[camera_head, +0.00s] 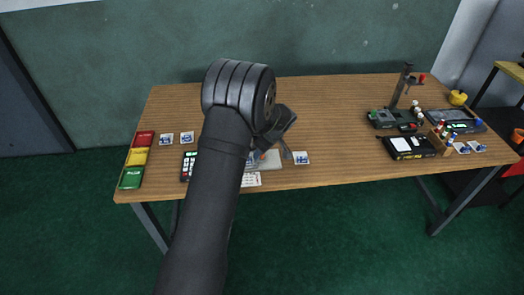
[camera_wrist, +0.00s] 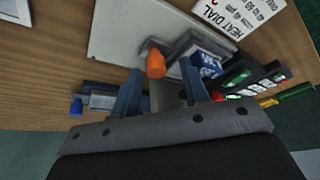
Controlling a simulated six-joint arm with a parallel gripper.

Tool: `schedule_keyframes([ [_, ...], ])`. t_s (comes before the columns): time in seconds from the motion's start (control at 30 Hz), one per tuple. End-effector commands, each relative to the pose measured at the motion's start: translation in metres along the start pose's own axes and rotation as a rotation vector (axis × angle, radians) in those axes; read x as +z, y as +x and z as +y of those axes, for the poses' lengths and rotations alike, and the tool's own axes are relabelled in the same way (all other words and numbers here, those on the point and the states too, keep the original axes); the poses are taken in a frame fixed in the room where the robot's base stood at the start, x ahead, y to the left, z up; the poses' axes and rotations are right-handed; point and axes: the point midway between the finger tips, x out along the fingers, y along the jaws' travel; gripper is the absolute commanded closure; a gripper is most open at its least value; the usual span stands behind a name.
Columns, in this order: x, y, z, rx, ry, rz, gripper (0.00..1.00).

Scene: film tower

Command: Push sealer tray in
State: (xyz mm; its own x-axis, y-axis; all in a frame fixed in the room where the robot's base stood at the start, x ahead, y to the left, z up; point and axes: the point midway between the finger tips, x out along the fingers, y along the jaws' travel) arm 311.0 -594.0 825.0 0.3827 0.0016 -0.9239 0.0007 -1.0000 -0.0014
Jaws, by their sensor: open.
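The sealer is a pale grey base plate (camera_head: 268,163) near the table's front edge, partly hidden behind my arm. In the wrist view, its plate (camera_wrist: 120,35) carries an orange knob (camera_wrist: 155,63) and a grey tray-like part with a blue and white packet (camera_wrist: 205,64) at it. How far the tray is in or out cannot be told. My gripper (camera_wrist: 162,88) is open, with its blue-grey fingers apart and pointing at the sealer around the orange knob's near side. Whether they touch anything is unclear. In the head view, my gripper (camera_head: 284,149) is at the sealer's right side.
A heat dial card (camera_wrist: 238,15) lies beside the sealer. A blue and white packet (camera_head: 302,158) lies to its right. Red, yellow and green pads (camera_head: 138,158) line the left edge. A stand (camera_head: 395,115) and black box (camera_head: 408,147) occupy the right.

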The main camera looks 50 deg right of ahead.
Motion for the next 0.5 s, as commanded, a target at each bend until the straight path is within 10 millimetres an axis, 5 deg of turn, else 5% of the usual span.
schedule_keyframes([
  [0.17, -0.001, -0.026, 0.001, 0.005, 0.000, 0.002, 0.59],
  [0.5, 0.000, -0.110, 0.001, 0.005, 0.000, 0.002, 0.59],
])
